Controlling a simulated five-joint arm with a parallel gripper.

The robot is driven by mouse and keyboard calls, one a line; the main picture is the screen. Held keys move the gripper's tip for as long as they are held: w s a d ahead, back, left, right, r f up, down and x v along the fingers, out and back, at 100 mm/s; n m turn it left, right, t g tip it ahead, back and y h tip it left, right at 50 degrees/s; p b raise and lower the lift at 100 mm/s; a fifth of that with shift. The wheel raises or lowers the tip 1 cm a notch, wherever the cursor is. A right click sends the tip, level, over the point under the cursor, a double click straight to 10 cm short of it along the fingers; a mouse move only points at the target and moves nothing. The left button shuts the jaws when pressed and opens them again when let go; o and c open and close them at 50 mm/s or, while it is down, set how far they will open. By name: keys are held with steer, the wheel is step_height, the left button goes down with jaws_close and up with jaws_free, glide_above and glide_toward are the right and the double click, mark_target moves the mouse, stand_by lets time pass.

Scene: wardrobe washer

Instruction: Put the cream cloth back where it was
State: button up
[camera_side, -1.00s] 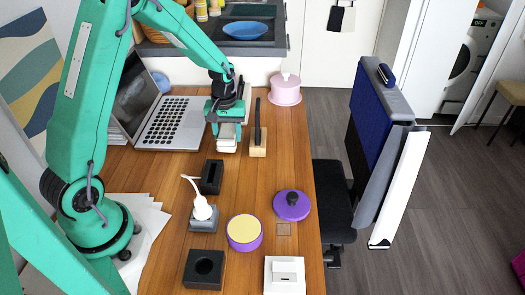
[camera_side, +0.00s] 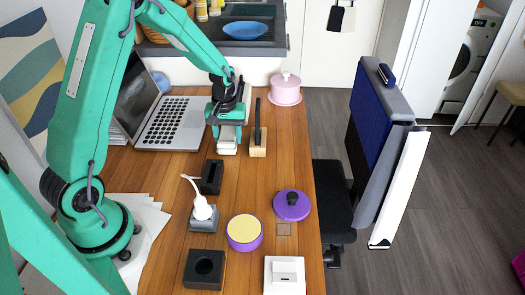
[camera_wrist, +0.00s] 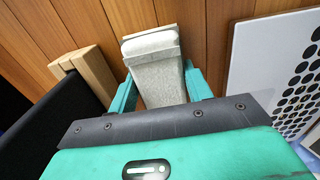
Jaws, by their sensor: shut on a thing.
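My gripper (camera_side: 226,122) is over the far part of the wooden desk, between the laptop and a small wooden stand. It is shut on a pale, off-white folded thing, which I take to be the cream cloth (camera_side: 229,146). In the wrist view the cloth (camera_wrist: 158,66) sits between the two green fingers (camera_wrist: 160,92) and sticks out past them over the wood. Its far end is lighter than its grey-looking near part. I cannot tell whether it touches the desk.
The laptop (camera_side: 172,122) is close on the left. The wooden stand (camera_side: 258,146) with an upright black piece is close on the right. A pink lidded container (camera_side: 285,93) stands behind. Nearer are a black holder (camera_side: 212,177), a white brush (camera_side: 202,209) and a purple tub (camera_side: 244,241).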

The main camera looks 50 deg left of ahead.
steer(key=shift+f, duration=0.1)
steer(key=o, duration=1.4)
steer(key=shift+c, duration=0.2)
steer(key=shift+r, duration=0.2)
steer(key=shift+r, duration=4.75)
steer(key=shift+r, duration=0.1)
step_height(320, 180, up, 8)
